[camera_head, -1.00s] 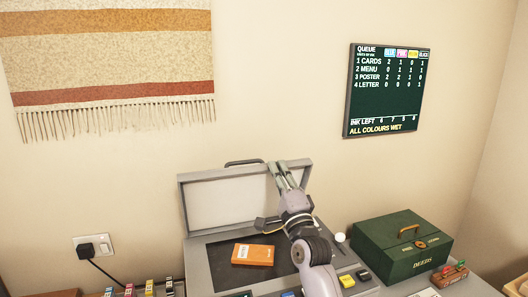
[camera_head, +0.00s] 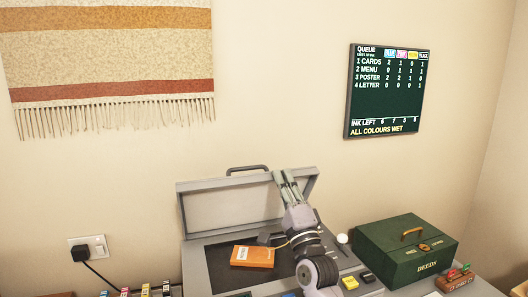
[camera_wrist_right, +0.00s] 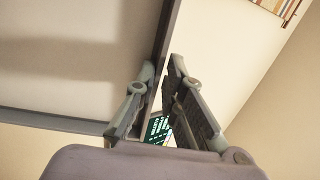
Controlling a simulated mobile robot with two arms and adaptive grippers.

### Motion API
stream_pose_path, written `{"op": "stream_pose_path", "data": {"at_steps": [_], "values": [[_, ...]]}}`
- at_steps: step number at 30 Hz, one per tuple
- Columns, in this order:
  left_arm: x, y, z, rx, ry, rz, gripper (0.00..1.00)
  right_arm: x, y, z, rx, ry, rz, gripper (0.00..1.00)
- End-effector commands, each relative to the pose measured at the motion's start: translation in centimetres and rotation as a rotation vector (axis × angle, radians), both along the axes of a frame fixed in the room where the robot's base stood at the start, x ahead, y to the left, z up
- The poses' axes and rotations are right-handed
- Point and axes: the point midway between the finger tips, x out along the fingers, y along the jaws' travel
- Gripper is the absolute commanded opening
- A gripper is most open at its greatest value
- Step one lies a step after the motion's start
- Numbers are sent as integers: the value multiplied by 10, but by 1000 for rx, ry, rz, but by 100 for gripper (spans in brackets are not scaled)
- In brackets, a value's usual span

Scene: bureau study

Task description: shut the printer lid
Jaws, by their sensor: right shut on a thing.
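The printer (camera_head: 196,268) stands at the bottom middle of the head view, with a dark bed. Its grey lid (camera_head: 225,210) stands open at the back, with a pale inner face and a dark handle (camera_head: 247,169) on its far edge. My right gripper (camera_head: 281,174) is shut on the right part of the lid's top edge. In the right wrist view the lid (camera_wrist_right: 75,60) fills the left side, and its edge passes between my fingers (camera_wrist_right: 160,90). An orange box (camera_head: 252,256) lies on the dark bed. My left gripper is not in view.
A green DEEDS box (camera_head: 392,262) stands right of the printer, with a small red and green item (camera_head: 455,278) beside it. Several ink bottles (camera_head: 145,289) stand at the left front. A queue board (camera_head: 388,90) and a woven hanging (camera_head: 110,60) are on the wall.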

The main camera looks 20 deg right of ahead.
Motion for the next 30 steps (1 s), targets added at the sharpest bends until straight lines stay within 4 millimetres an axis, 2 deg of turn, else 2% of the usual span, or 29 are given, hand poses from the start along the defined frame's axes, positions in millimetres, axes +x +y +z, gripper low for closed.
{"op": "stream_pose_path", "data": {"at_steps": [1, 4, 23, 30], "values": [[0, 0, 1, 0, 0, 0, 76, -3, -1, 10, 3, -22, -3, 0], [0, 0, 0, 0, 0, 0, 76, -4, -1, 9, 3, -23, -3, 0], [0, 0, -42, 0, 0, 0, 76, -31, -2, -15, 5, -110, -3, 0], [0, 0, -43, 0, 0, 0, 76, -34, -2, -13, 6, -122, -3, 0]]}}
